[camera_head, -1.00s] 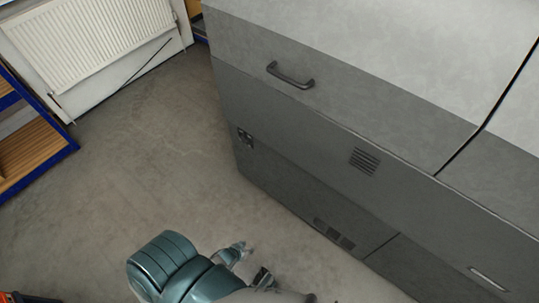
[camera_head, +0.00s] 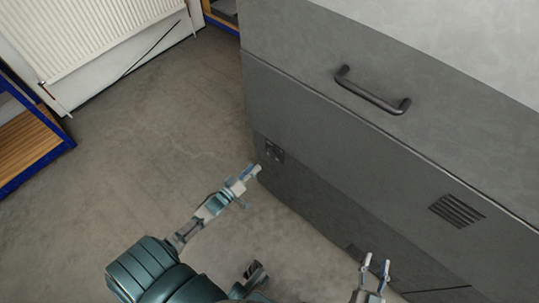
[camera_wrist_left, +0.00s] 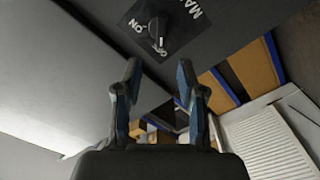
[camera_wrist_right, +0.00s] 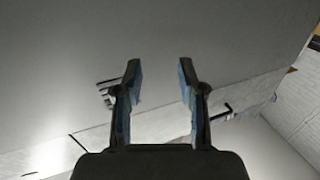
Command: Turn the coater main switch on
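The main switch is a black rotary knob on a dark plate low on the grey coater's side (camera_head: 274,152). In the left wrist view the knob (camera_wrist_left: 157,29) sits above my fingertips, with "ON" on its left and what looks like "OFF" below it. Its white mark appears to point toward the lower label. My left gripper (camera_head: 252,173) is open and empty, just short of the switch, apart from it. Its fingers (camera_wrist_left: 159,72) are spread in the left wrist view. My right gripper (camera_head: 376,262) is open and empty before the coater's lower panel.
The coater's grey body (camera_head: 330,150) fills the right side, with a dark bar handle (camera_head: 372,92) and vent slots (camera_head: 457,210). A white radiator (camera_head: 85,30) and a blue-framed wooden shelf (camera_head: 28,145) stand at the left. Concrete floor (camera_head: 150,140) is clear between.

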